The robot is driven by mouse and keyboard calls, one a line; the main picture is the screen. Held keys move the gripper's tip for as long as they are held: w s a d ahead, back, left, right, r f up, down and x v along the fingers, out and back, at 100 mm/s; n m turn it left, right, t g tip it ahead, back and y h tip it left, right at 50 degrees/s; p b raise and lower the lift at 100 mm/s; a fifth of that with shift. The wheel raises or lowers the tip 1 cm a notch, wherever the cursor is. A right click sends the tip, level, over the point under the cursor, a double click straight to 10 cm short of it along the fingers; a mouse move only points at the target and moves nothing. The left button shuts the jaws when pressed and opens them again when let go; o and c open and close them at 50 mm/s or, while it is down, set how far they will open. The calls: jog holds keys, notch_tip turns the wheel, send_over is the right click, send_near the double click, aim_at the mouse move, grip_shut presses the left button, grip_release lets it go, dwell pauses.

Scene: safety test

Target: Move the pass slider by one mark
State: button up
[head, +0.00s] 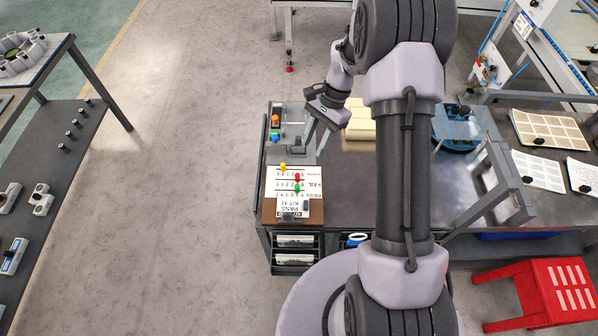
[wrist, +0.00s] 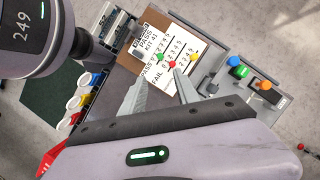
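The slider board (head: 272,187) lies at the left end of the dark bench, with a printed scale and three coloured knobs. It also shows in the wrist view (wrist: 182,84). The green knob (wrist: 159,57) is on the row marked PASS; it also shows in the head view (head: 297,188). The red knob (wrist: 172,65) is on the FAIL row and the yellow knob (wrist: 193,57) on the third row. The exact mark under the green knob is too small to read. My gripper (wrist: 160,76) is open and empty, its fingers pointing towards the board, apart from the knobs.
A control box with a blue button (wrist: 233,61) and an orange button (wrist: 263,85) stands beside the board. A PASS KIT 41 card (head: 292,207) lies at the board's near side. A blue fixture (head: 455,128) and sheets (head: 540,170) are further right.

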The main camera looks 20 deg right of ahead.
aim_at(297, 185)
jog(key=b+x, duration=0.4)
jog(key=x, duration=1.1)
jog(key=shift+a+f+b, duration=0.15)
jog(key=shift+f+b, duration=0.1)
jog(key=shift+b, duration=0.05)
grip_shut()
dwell(0.4)
